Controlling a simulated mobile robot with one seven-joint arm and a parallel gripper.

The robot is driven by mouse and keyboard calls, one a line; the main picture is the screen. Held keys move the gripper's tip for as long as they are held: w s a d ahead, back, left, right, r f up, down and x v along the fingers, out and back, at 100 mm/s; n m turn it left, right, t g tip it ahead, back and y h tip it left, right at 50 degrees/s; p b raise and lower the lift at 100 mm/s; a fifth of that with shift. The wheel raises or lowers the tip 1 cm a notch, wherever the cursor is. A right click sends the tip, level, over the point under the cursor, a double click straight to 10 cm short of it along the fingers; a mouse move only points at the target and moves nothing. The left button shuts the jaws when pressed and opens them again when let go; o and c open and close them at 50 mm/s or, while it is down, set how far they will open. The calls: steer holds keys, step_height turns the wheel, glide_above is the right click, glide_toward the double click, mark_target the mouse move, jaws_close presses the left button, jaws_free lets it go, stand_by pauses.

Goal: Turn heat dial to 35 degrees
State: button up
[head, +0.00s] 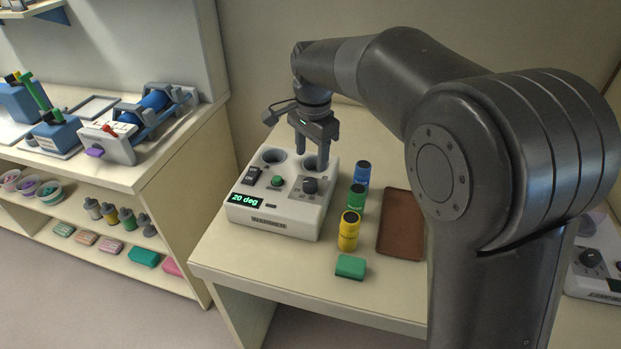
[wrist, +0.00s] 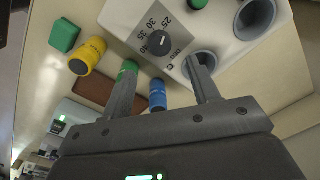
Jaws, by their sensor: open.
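The white warmer unit (head: 282,213) stands on the cream table, with a green display (head: 245,199) reading "20 deg". Its dark heat dial (head: 310,186) is on the right of its top face. In the wrist view the dial (wrist: 160,43) shows near the top, with numbers 25, 30 and 35 printed around it. My gripper (head: 313,166) is open and empty, its fingers pointing down just behind the dial, near a round well. In the wrist view the two fingertips (wrist: 163,64) lie on either side below the dial, apart from it.
Blue (head: 362,173), green (head: 356,197) and yellow (head: 348,231) bottles stand right of the unit, close to it. A green block (head: 350,267) lies in front, and a brown tray (head: 401,225) lies further right. A shelf unit (head: 150,170) stands to the left.

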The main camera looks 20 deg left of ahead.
mark_target(310, 182)
step_height(310, 182, down, 8)
steer(key=shift+w+a+f, duration=0.1)
steer(key=shift+a+f, duration=0.05)
steer(key=shift+f, duration=0.05)
steer(key=c, duration=1)
steer(key=shift+o, duration=0.2)
